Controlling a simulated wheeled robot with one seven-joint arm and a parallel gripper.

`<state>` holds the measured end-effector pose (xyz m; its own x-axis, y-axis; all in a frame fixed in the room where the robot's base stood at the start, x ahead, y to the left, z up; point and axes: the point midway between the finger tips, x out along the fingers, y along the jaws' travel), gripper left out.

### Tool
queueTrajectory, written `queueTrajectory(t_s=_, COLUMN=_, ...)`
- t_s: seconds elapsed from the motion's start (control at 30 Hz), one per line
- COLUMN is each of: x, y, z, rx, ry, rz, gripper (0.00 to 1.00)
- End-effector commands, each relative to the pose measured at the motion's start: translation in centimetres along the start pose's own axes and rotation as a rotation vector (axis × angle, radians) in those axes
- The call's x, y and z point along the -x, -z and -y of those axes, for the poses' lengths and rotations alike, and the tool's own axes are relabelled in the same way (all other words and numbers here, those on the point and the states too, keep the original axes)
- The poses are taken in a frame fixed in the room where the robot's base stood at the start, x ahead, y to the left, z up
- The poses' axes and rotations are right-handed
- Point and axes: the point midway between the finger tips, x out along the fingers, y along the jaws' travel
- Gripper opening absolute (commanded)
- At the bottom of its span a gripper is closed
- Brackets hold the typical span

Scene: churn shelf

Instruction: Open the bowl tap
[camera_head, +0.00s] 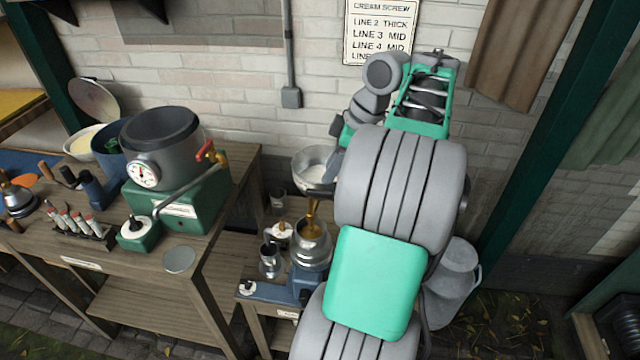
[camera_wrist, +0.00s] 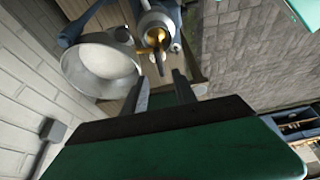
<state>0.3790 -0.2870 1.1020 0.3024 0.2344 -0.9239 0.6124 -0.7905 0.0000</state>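A pale metal bowl (camera_head: 312,165) with white contents stands beyond the separator, partly hidden by my arm. In the wrist view the bowl (camera_wrist: 103,62) is at upper left. A brass fitting (camera_head: 312,214), which looks like the bowl tap, shows above the round metal top of the separator. It also shows in the wrist view (camera_wrist: 156,38), with a small dark piece below it that may be its handle. My gripper (camera_wrist: 161,76) has its two dark fingers apart, with no object clearly held between them. Its fingertips point towards the brass fitting; contact cannot be told.
At left, a wooden bench (camera_head: 200,264) holds a grey pot (camera_head: 160,140) with a dial and a red-handled brass valve (camera_head: 212,153). A blue-based separator (camera_head: 275,291) stands on a lower bench. A grey can (camera_head: 458,270) stands right of my arm. A brick wall is behind.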

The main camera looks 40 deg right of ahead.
Motion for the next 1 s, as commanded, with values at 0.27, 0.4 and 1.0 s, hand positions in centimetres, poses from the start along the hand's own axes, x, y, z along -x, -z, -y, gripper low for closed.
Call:
queueTrajectory(t_s=0.27, x=-5.7, y=0.0, z=0.1, rx=0.001, ry=0.0, rz=0.0, gripper=0.34)
queueTrajectory(t_s=0.4, x=-6.7, y=0.1, z=0.1, rx=0.0, ry=-0.001, rz=-0.001, gripper=0.34)
queueTrajectory(t_s=1.0, x=-6.7, y=0.1, z=0.1, rx=-0.002, ry=-0.001, rz=0.0, gripper=0.04)
